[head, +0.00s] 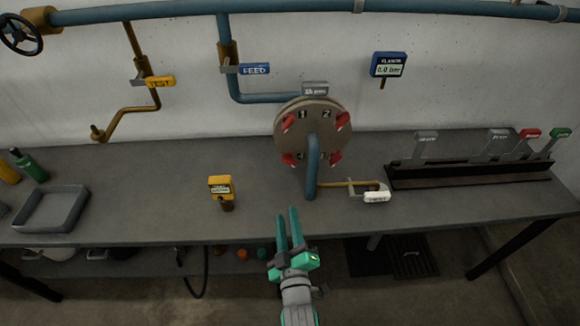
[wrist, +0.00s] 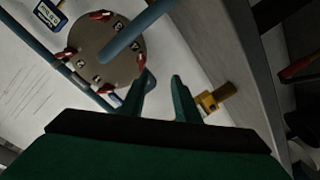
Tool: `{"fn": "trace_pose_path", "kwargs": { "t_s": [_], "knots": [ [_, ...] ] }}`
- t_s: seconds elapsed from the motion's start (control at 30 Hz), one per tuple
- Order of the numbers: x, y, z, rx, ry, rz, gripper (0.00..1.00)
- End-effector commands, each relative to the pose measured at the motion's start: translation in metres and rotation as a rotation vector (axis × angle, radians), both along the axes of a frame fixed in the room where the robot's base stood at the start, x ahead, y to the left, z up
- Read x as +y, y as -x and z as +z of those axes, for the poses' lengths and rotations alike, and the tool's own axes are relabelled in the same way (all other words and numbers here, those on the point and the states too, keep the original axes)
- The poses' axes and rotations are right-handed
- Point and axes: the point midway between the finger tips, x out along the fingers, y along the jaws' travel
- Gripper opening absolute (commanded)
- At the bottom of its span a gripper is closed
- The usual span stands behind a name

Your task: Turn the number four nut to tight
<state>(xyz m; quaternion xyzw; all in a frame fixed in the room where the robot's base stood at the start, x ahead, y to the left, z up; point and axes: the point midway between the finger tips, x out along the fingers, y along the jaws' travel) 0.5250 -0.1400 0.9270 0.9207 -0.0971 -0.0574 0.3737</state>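The round brown flange plate (head: 303,112) stands on a blue pipe above the bench, with number labels and several red nuts around its rim. The numbers 1 and 2 read at the top; the lower numbers are partly hidden by the pipe. The lower right red nut (head: 335,156) and lower left red nut (head: 288,159) show beside them. The plate also shows in the wrist view (wrist: 88,60), tilted. My gripper (head: 287,222) is in front of the bench edge, below the plate and apart from it. Its two green fingers are spread with nothing between them.
A yellow gauge (head: 220,186) stands on the bench left of the flange. A white-tagged valve (head: 376,196) on a brass pipe sits at its right. A lever rack (head: 470,172) fills the right side. A grey tray (head: 50,208) lies far left. The bench between tray and gauge is clear.

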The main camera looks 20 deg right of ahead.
Motion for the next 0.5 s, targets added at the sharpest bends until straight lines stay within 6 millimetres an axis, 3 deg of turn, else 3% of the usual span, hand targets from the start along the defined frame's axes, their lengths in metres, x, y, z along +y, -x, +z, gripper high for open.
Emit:
{"fn": "trace_pose_path", "kwargs": {
  "t_s": [0.03,0.2,0.5],
  "knots": [
    [-0.007,-0.013,0.011,-0.010,0.022,-0.012,0.29],
    [-0.024,-0.038,0.033,-0.011,0.079,-0.041,0.29],
    [-0.035,-0.057,0.041,-0.009,0.101,-0.056,0.29]
  ]
}}
